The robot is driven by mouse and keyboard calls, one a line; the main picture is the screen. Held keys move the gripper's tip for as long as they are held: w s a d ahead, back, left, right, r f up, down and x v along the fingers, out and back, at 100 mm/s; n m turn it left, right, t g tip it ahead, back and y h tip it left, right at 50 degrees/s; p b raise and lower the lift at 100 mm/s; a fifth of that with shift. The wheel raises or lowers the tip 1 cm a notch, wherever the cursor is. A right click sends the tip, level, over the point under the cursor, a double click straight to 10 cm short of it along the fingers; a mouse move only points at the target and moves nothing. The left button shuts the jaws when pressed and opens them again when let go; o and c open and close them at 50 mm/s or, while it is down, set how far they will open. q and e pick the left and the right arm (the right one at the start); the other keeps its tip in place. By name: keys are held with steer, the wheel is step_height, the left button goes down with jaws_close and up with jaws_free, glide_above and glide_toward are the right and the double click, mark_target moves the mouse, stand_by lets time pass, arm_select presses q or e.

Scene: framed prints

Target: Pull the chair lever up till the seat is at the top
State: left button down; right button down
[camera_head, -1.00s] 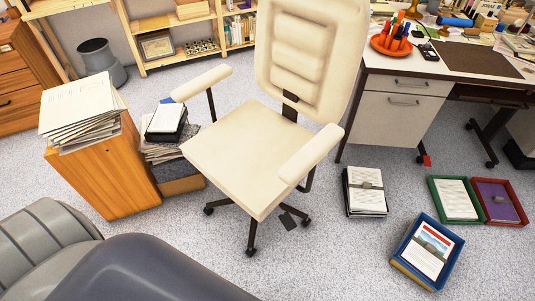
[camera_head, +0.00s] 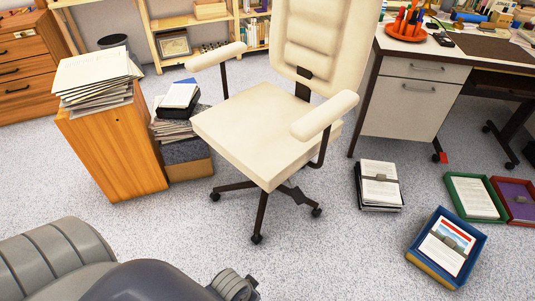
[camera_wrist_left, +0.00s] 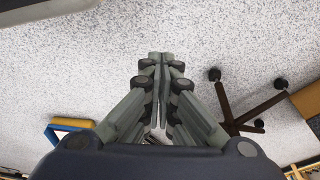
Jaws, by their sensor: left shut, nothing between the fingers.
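The cream office chair (camera_head: 255,125) stands upright in the middle of the head view, with two armrests and a dark five-armed base (camera_head: 266,205) on casters. The seat is clear above the base. I cannot make out a lever; the seat's underside is mostly hidden. In the left wrist view, chair base legs (camera_wrist_left: 238,122) show on the right. My left gripper (camera_wrist_left: 160,56) is shut and empty, apart from the base legs and over the floor. In the head view, part of my left arm fills the bottom left. My right gripper is not in view.
A wooden cabinet (camera_head: 115,150) with papers and a box (camera_head: 188,160) stand left of the chair. The desk (camera_head: 410,105) is at the right. Floor in front of the chair is clear.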

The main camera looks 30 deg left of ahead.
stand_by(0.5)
